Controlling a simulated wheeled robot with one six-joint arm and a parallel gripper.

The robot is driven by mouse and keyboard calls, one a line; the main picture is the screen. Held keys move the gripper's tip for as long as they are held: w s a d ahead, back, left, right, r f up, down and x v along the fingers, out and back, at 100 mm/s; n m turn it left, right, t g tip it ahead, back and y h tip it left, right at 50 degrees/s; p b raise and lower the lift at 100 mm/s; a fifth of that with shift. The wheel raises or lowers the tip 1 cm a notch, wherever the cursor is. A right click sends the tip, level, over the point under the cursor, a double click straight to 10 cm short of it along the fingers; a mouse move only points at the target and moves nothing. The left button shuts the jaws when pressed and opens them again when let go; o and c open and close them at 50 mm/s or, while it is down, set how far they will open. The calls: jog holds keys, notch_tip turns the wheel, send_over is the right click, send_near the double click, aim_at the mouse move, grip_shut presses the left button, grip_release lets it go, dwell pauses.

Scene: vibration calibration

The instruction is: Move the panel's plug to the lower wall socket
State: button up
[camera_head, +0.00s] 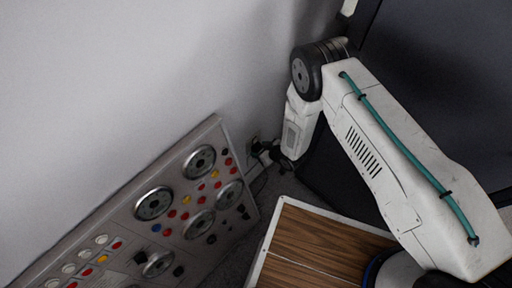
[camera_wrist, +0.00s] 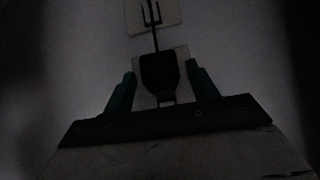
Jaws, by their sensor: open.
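The black plug (camera_wrist: 159,75) shows in the wrist view, in front of a pale wall socket plate (camera_wrist: 179,52). Its dark cord runs up across a second pale plate (camera_wrist: 171,12) at the top edge. My gripper (camera_wrist: 161,69) is open, with one green finger on each side of the plug and a gap on both sides. I cannot tell how far the plug sits in the socket. In the head view my gripper (camera_head: 269,153) is at the wall by a small socket plate (camera_head: 251,146), and it mostly hides the plug.
The control panel (camera_head: 220,131) with dials and coloured buttons leans along the wall at the lower left. A wood-topped box (camera_head: 310,246) with a white rim stands below my arm. A large dark surface (camera_head: 440,80) is at the right. The wall (camera_head: 120,70) is bare above the panel.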

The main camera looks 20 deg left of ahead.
jog(key=c, duration=0.9)
jog(key=shift+o, duration=0.2)
jog(key=shift+s+d, duration=0.35)
jog(key=shift+d, duration=0.5)
jog(key=d, duration=0.1)
jog(key=s+d, duration=0.1)
jog(key=d, duration=0.1)
jog(key=shift+s, duration=0.1)
dwell(0.6)
